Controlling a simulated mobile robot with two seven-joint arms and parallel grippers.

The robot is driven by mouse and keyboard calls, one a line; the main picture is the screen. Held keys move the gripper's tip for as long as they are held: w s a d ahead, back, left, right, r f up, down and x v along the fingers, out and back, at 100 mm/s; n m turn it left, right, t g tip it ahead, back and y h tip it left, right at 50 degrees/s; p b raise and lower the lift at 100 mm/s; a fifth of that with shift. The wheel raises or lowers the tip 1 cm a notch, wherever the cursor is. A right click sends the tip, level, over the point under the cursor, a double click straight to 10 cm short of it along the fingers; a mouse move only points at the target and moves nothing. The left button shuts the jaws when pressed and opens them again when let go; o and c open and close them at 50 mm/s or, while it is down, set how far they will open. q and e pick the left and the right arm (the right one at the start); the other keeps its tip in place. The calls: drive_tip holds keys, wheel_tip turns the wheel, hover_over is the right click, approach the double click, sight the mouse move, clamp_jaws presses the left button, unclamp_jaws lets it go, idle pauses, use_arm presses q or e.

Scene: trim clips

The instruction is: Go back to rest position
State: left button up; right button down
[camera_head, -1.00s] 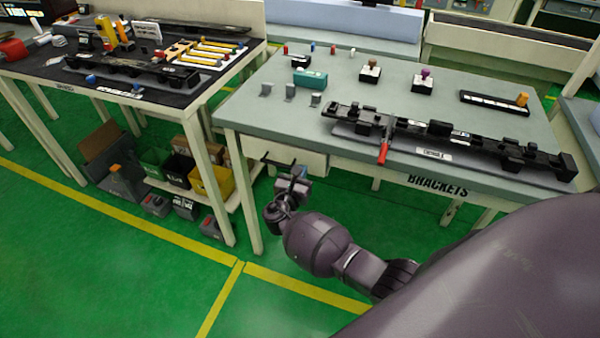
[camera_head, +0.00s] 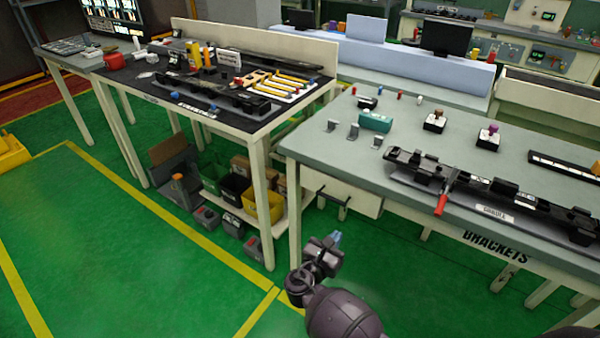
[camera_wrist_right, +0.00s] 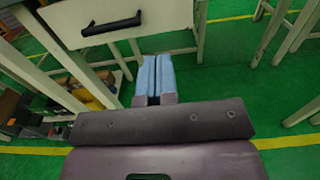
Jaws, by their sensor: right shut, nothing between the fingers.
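My right gripper (camera_head: 335,239) is low in front of the brackets table (camera_head: 300,150), below the level of its top and apart from it. In the right wrist view its two blue fingers (camera_wrist_right: 153,76) lie side by side, shut with nothing between them. The floor and the table's drawer with a black handle (camera_wrist_right: 112,24) show beyond the fingers. My left gripper is not in view.
The brackets table holds a long black rail (camera_head: 500,197) with a red-handled clamp (camera_head: 441,204) and a teal block (camera_head: 375,122). A dark-topped table (camera_head: 150,90) stands to the left, with bins (camera_head: 262,201) on its lower shelf. Green floor at left is clear.

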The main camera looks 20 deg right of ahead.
drive_tip(key=a+m+t+y, duration=0.1)
drive_tip(key=a+m+y, duration=0.5)
drive_tip(key=m+y, duration=0.8)
drive_tip(key=s+d+f+m, duration=0.1)
drive_tip(key=s+d+m, duration=0.1)
drive_tip(key=s, duration=0.6)
drive_tip(key=s+d+f+m, duration=0.1)
drive_tip(key=s+d+m, duration=0.2)
drive_tip(key=s+m, duration=0.2)
drive_tip(key=s+d+f+m, duration=0.1)
drive_tip(key=s+d+m, duration=0.1)
drive_tip(key=s, duration=0.9)
drive_tip(key=shift+s+d+f+m+g, duration=0.15)
drive_tip(key=shift+s+d+m+g, duration=0.2)
drive_tip(key=shift+m, duration=0.45)
